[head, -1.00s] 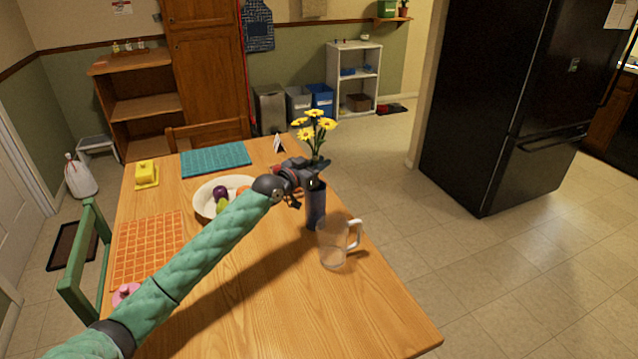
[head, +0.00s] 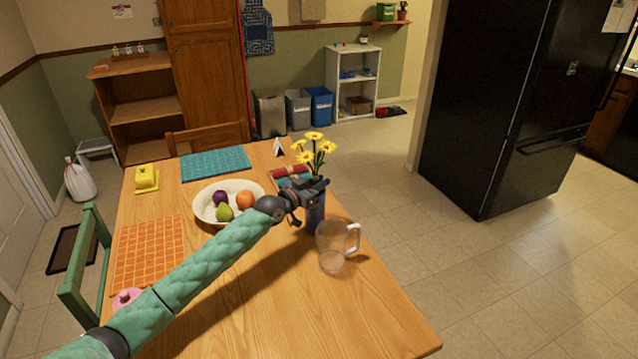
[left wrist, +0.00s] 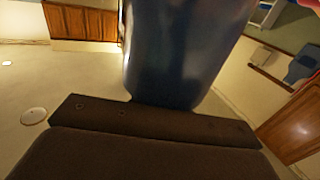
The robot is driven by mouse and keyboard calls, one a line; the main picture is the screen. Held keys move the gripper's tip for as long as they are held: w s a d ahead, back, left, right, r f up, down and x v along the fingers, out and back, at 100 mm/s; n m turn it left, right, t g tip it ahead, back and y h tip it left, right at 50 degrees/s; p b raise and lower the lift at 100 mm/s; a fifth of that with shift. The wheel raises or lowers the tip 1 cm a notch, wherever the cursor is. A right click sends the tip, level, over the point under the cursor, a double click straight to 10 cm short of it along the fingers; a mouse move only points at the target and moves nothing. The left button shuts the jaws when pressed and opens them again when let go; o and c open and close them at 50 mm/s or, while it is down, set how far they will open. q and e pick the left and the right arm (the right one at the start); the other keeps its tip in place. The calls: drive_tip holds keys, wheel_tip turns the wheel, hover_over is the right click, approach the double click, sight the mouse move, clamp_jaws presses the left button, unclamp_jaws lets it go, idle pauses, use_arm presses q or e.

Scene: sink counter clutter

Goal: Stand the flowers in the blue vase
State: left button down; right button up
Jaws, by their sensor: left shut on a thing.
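The yellow flowers (head: 314,149) stand upright over the mouth of the blue vase (head: 316,216). My left gripper (head: 318,187) is shut on the flowers at the vase's top edge. The gripper covers the stems and the vase mouth, so how deep the stems reach cannot be seen. The vase stands upright on the table, near its right edge. In the left wrist view, the vase (left wrist: 182,50) fills the top middle, close beyond the dark gripper. The flowers do not show clearly there. My right gripper is not in view.
A clear mug (head: 331,246) stands just in front of the vase. A fruit bowl (head: 204,212) is to the left, behind my arm. Red and teal items (head: 290,172) lie behind the gripper. The table's front right (head: 350,310) is clear.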

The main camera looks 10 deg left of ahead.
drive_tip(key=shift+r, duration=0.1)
use_arm(q)
drive_tip(key=c, duration=1.3)
unclamp_jaws()
drive_tip(key=shift+c, duration=0.2)
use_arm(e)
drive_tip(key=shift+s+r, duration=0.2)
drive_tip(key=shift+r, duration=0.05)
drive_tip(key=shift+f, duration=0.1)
